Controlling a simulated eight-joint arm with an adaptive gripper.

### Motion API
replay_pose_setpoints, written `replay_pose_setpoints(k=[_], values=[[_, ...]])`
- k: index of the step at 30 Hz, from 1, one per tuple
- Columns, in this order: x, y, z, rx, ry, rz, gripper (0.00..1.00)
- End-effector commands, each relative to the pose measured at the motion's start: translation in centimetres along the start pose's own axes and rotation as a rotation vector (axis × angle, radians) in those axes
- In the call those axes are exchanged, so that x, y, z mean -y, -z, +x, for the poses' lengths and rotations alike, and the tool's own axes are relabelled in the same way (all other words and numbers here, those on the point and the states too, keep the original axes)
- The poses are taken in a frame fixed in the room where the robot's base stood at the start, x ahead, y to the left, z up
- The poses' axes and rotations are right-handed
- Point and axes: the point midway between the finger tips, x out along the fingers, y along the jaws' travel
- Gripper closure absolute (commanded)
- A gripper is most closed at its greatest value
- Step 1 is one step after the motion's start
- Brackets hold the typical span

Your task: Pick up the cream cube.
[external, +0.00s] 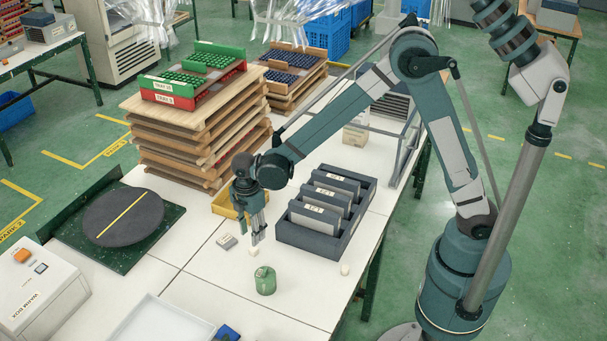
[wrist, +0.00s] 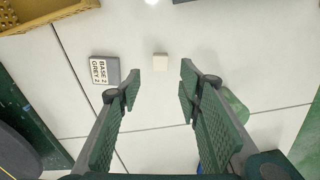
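The cream cube (external: 253,252) sits on the white table just below my gripper in the external view. In the wrist view the cream cube (wrist: 160,62) lies a little beyond the fingertips, roughly centred between them, with nothing touching it. My gripper (external: 257,238) points down over the table. In the wrist view my gripper (wrist: 160,84) is open, its two green-padded fingers apart and empty.
A grey labelled block (wrist: 104,70) lies left of the cube. A green jar (external: 265,280) stands close in front. A dark slotted rack (external: 310,240) is to the right, with a small cream piece (external: 345,269) beside it. A yellow tray (external: 224,206) lies behind my gripper.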

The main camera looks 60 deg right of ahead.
Motion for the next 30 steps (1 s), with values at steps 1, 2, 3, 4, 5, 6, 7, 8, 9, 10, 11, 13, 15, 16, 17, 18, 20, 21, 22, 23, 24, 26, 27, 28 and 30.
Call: replay_pose_setpoints(k=[1, 2, 3, 4, 5, 6, 7, 8, 9, 10, 11, 13, 15, 16, 17, 18, 20, 21, 22, 23, 24, 26, 27, 28, 30], values=[[-0.1, 0.1, 0.3, 0.001, 0.002, -0.005, 0.65], [-0.1, 0.2, 0.4, 0.002, 0.003, -0.007, 0.65], [-0.1, 0.2, 0.5, 0.002, 0.004, -0.009, 0.65], [-0.1, 0.2, 0.5, 0.002, 0.004, -0.01, 0.65], [-0.1, 0.2, 0.5, 0.002, 0.005, -0.01, 0.65], [-0.1, 0.2, 0.5, 0.002, 0.005, -0.01, 0.65], [-0.1, 0.2, 0.5, 0.002, 0.005, -0.01, 0.65], [-0.1, 0.2, 0.5, 0.002, 0.005, -0.01, 0.65], [-0.1, 0.2, 0.5, 0.002, 0.004, -0.01, 0.65], [-0.1, 0.2, 0.5, 0.002, 0.004, -0.01, 0.65], [-0.1, 0.2, 0.5, 0.002, 0.004, -0.009, 0.65], [-0.1, 0.2, 0.5, 0.002, 0.004, -0.009, 0.65], [-0.1, 0.2, 0.8, 0.002, 0.004, -0.009, 0.65], [-0.1, 0.2, 0.9, 0.002, 0.004, -0.009, 0.65], [-0.1, 0.2, 1.1, 0.002, 0.004, -0.009, 0.65], [-0.1, 0.2, 1.4, 0.002, 0.004, -0.009, 0.65], [-0.1, 0.2, 2.0, 0.002, 0.004, -0.009, 0.65], [-0.1, 0.2, 2.3, 0.002, 0.004, -0.009, 0.65], [-0.1, 0.2, 2.5, 0.002, 0.004, -0.009, 0.65], [-0.1, 0.2, 2.7, 0.002, 0.004, -0.009, 0.65], [-0.1, 0.2, 2.9, 0.002, 0.004, -0.009, 0.65], [-0.1, 0.2, 3.1, 0.002, 0.004, -0.009, 0.65], [-0.1, 0.2, 3.1, 0.002, 0.004, -0.009, 0.65], [-0.1, 0.2, 3.1, 0.002, 0.004, -0.009, 0.65], [-0.1, 0.2, 3.1, 0.002, 0.004, -0.009, 0.65]])
